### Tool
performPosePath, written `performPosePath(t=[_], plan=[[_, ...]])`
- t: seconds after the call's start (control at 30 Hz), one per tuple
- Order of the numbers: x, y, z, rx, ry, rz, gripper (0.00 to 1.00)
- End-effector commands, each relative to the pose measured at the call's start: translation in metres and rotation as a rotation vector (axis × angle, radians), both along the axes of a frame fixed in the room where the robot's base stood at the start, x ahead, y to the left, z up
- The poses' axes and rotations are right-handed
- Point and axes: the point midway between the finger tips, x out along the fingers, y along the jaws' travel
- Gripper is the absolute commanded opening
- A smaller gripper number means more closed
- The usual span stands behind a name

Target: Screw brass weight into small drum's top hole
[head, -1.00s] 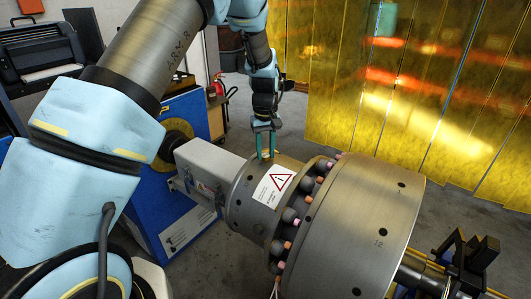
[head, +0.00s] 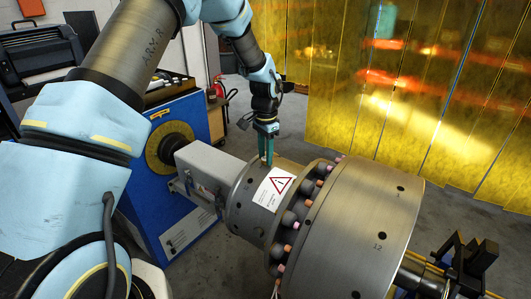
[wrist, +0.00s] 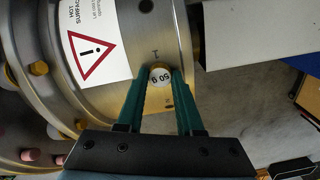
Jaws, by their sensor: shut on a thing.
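The small drum (head: 243,205) is a brushed-metal cylinder with a white warning label on its upper side. My gripper (head: 267,162) points down at the top of this drum, behind the label. In the wrist view, my gripper's teal fingers (wrist: 161,78) are shut on the brass weight (wrist: 160,74), whose pale round face reads "50 g". The weight is at the drum's surface, beside a small stamped mark. The hole under it is hidden, and I cannot tell how deep the weight sits. The weight cannot be made out in the head view.
The large drum (head: 360,225) adjoins on the right, with a ring of bolts (head: 290,219) between the drums. A grey housing (head: 205,165) and blue machine cabinet (head: 180,125) stand left. A yellow curtain (head: 400,90) hangs behind. Another dark hole (wrist: 146,6) shows on the small drum.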

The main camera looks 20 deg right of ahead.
Motion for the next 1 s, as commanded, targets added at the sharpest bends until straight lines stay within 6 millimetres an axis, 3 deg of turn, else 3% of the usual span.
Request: performPosePath(t=[0.13, 0.17, 0.47, 0.63, 0.67, 1.0], plan=[[-0.0009, 0.0034, -0.0011, 0.006, 0.007, -0.241, 0.00], [-0.0009, 0.0032, -0.0022, 0.006, 0.007, -0.262, 0.37], [0.0002, 0.0013, -0.0016, 0.003, 0.001, -0.251, 0.70], [0.0017, 0.0007, -0.0004, 0.001, -0.003, -0.249, 0.71], [0.0018, 0.0008, -0.0003, 0.001, -0.003, -0.249, 0.58], [0.0029, 0.0009, 0.0060, 0.000, -0.005, -0.247, 0.61]])
